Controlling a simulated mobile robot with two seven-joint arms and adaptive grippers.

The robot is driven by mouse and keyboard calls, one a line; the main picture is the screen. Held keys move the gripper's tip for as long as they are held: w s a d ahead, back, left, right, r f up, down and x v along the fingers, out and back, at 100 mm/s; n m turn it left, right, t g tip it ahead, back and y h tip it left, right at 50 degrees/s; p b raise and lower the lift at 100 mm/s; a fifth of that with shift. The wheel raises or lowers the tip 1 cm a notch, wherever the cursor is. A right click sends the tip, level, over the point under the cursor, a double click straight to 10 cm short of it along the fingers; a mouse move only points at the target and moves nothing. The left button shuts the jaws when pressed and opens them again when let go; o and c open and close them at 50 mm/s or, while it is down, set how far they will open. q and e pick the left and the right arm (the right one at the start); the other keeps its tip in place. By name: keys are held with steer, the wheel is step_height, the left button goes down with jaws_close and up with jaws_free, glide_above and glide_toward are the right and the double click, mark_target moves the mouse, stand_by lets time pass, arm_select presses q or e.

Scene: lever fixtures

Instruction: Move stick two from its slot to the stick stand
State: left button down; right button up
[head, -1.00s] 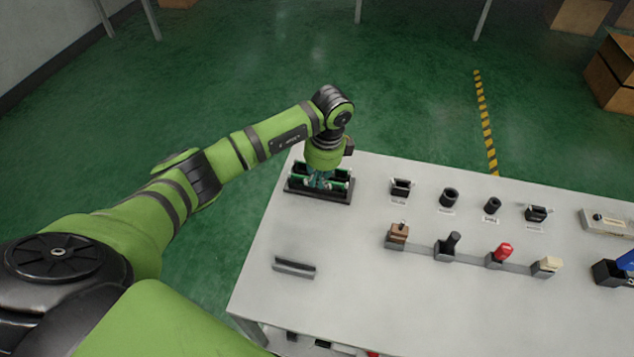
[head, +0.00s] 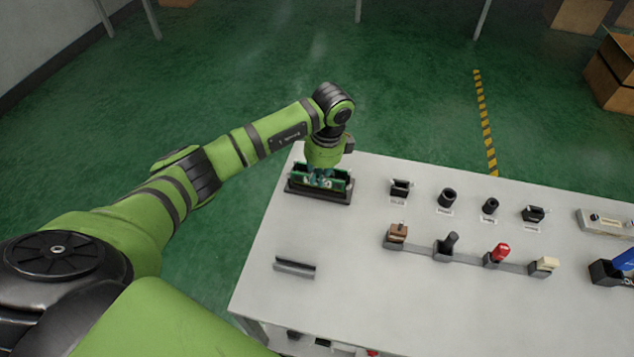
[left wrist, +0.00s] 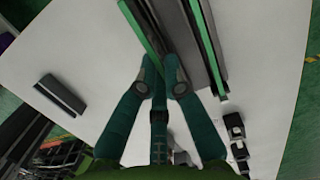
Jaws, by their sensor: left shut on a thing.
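My left gripper (head: 320,181) is at the black slotted base (head: 312,197) at the table's far left corner. In the left wrist view its teal fingers (left wrist: 161,76) are shut on the end of a thin green stick (left wrist: 138,28), standing on edge. A second green stick (left wrist: 209,50) lies parallel on the right, apart from the fingers. I cannot read which stick is which. The held stick's lower edge is hidden, so I cannot tell if it is clear of its slot. A grey grooved bar (head: 295,267), likely the stick stand, lies empty nearer me. My right gripper does not show.
Black holders (head: 401,188) and a row of levers (head: 447,245) stand to the right on the white table. A blue-handled fixture (head: 608,272) is at the far right. The table between the base and the grey bar is clear.

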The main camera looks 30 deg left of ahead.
arm_select(q)
steer(key=shift+r, duration=0.15)
steer(key=shift+r+p, duration=1.8)
steer(key=shift+r, duration=0.15)
